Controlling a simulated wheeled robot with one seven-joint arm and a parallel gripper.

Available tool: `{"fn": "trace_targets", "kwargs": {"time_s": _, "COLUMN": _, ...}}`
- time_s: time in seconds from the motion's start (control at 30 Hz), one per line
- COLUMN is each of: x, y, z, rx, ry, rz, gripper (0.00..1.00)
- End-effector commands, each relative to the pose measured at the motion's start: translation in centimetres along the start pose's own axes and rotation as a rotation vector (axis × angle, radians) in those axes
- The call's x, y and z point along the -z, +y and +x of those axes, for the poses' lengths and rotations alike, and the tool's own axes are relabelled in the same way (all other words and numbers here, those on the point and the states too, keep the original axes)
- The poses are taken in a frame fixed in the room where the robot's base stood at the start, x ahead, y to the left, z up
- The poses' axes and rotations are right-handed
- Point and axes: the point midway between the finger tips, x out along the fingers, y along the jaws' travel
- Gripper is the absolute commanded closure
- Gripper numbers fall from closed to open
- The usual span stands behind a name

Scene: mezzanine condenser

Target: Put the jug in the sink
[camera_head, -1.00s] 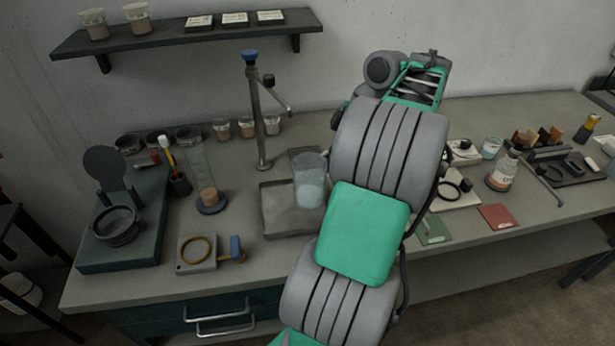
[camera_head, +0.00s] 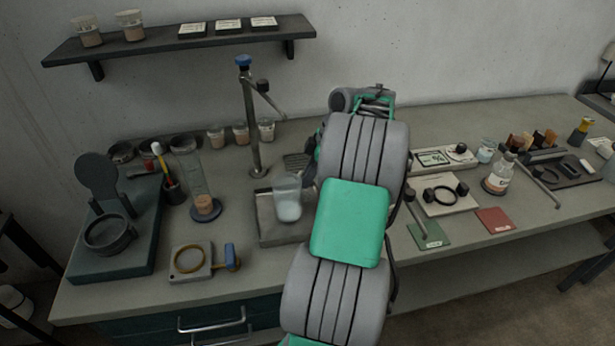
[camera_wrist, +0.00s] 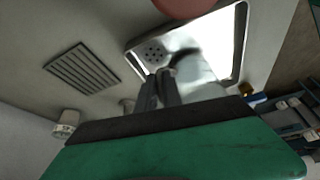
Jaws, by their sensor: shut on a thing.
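The jug (camera_head: 288,208) is a clear, slightly frosted vessel with pale contents. In the head view it is over the grey metal sink (camera_head: 268,233) and looks slightly tilted; I cannot tell whether its base touches the sink floor. In the wrist view the jug (camera_wrist: 196,72) is blurred in front of the bright sink (camera_wrist: 228,38). My gripper (camera_wrist: 162,88) is shut on the jug, with its dark fingers at the jug's side. In the head view my arm hides most of the gripper.
A tall tap (camera_head: 252,120) stands behind the sink. A ribbed drain grille (camera_wrist: 82,68) is beside it. A glass cylinder (camera_head: 203,190) and a plate with a yellow ring (camera_head: 190,262) stand left. A labelled bottle (camera_head: 498,175) and coloured cards are right.

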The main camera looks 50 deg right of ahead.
Motion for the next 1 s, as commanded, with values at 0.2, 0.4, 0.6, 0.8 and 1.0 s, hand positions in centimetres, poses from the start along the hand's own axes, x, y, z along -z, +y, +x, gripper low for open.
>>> {"fn": "trace_targets", "kwargs": {"time_s": 0.2, "x": -0.1, "y": 0.0, "z": 0.2, "rx": 0.000, "ry": 0.000, "rz": 0.000, "gripper": 0.78}}
{"fn": "trace_targets", "kwargs": {"time_s": 0.4, "x": -0.1, "y": 0.0, "z": 0.2, "rx": 0.000, "ry": 0.000, "rz": 0.000, "gripper": 0.68}}
{"fn": "trace_targets", "kwargs": {"time_s": 0.6, "x": 0.0, "y": 0.0, "z": -0.1, "rx": 0.000, "ry": 0.000, "rz": 0.000, "gripper": 0.68}}
{"fn": "trace_targets", "kwargs": {"time_s": 0.8, "x": 0.0, "y": 0.1, "z": -3.5, "rx": -0.004, "ry": -0.001, "rz": 0.001, "gripper": 0.68}}
{"fn": "trace_targets", "kwargs": {"time_s": 1.0, "x": 0.2, "y": 0.1, "z": -9.1, "rx": -0.002, "ry": 0.000, "rz": 0.002, "gripper": 0.68}}
